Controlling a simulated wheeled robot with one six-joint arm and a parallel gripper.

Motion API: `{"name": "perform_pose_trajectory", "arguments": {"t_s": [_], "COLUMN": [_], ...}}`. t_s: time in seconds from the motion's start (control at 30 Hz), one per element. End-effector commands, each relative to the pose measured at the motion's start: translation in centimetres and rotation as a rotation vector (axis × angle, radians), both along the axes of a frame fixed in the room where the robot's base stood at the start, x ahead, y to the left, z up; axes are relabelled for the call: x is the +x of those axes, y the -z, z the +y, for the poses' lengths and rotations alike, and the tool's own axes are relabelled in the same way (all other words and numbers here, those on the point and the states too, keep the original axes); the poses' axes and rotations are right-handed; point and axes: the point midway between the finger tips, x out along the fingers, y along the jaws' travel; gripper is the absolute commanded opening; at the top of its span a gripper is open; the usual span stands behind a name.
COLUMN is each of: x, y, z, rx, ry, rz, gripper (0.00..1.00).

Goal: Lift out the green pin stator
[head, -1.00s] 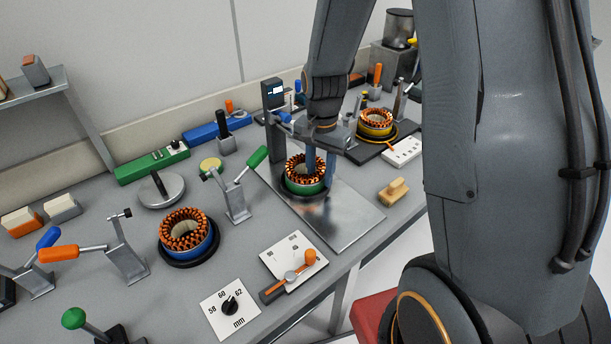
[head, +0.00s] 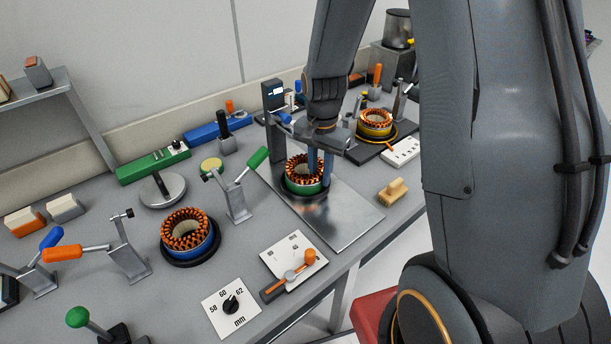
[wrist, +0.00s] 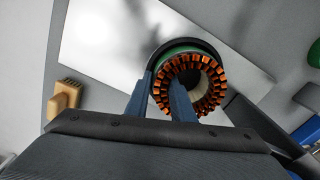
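The green pin stator (head: 296,185) is a ring of copper windings with a green band. It stands upright on a dark round base on a shiny metal plate (head: 345,215). In the wrist view the stator (wrist: 207,101) lies ahead of the fingers. My gripper (head: 320,172) points down at the stator's right side, its two blue fingers apart. In the wrist view my gripper (wrist: 163,85) has one finger by the outer green edge and the other over the windings toward the bore. The fingers seem to straddle the ring wall; whether they press on it I cannot tell.
A grey post fixture (head: 274,125) stands close behind the stator. A green-handled clamp (head: 238,200) is to its left. A blue stator (head: 188,237) stands farther left, a yellow-banded one (head: 375,128) behind right. A wooden block (head: 393,192) lies right of the plate.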

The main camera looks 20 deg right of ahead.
Motion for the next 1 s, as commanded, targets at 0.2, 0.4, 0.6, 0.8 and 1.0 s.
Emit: {"name": "perform_pose_trajectory", "arguments": {"t_s": [0.2,0.4,0.6,0.8,1.0], "x": [0.0,0.0,0.0,0.0,0.1], "y": [0.0,-0.1,-0.4,-0.7,-1.0], "z": [0.0,0.0,0.0,0.0,0.0], "rx": [-0.001,0.000,0.000,0.000,0.000], "ry": [0.000,0.000,0.000,0.000,0.000], "rz": [0.001,-0.001,-0.001,-0.001,-0.001], "gripper": [0.00,0.00,0.00,0.00,0.00]}}
